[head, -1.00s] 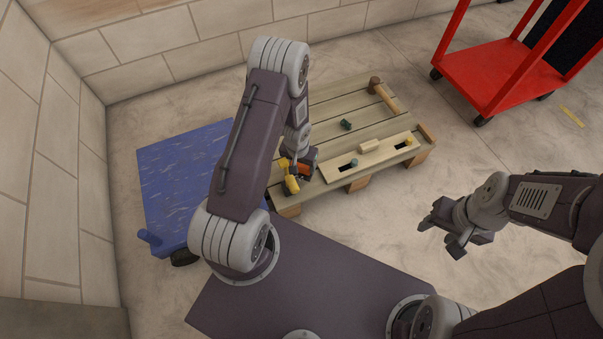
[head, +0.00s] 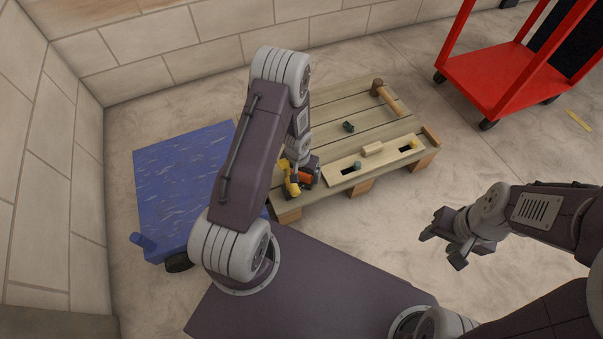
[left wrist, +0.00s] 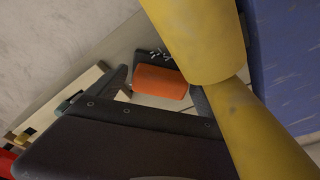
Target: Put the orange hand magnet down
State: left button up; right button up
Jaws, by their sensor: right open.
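My left gripper (head: 308,172) is over the near left corner of the wooden pallet. The orange hand magnet (head: 305,178) shows there, partly hidden by the arm and a yellow object. In the left wrist view the magnet (left wrist: 160,84) lies between my two fingers, which touch it on both sides. A large yellow object (left wrist: 205,50) crosses that view and hides part of the right finger. I cannot tell whether the magnet touches the pallet. My right gripper (head: 450,238) is open and empty over the floor, right of the pallet.
The pallet (head: 335,125) carries a mallet (head: 384,94), a small dark green piece (head: 348,127) and a pale slotted board (head: 335,170) with small pegs. A blue cart (head: 180,180) stands left. A red cart (head: 500,75) stands back right. The pallet's middle has free room.

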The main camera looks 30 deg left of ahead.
pick_arm(q)
notch_tip(320, 180, up, 12)
jog(key=s+p, duration=0.2)
jog(key=p, duration=0.8)
notch_tip(320, 180, up, 10)
send_over(300, 183)
jog(key=s+d, duration=0.2)
jog(key=s, duration=0.1)
jog(key=s+d+r, duration=0.3)
jog(key=s+r, duration=0.4)
jog(key=s, duration=0.1)
jog(key=shift+d+r+m+g+b, duration=0.15)
jog(key=shift+r+m+g+b, duration=0.15)
jog(key=shift+r+m, duration=0.1)
notch_tip(300, 183, up, 44)
jog(key=p, duration=4.4)
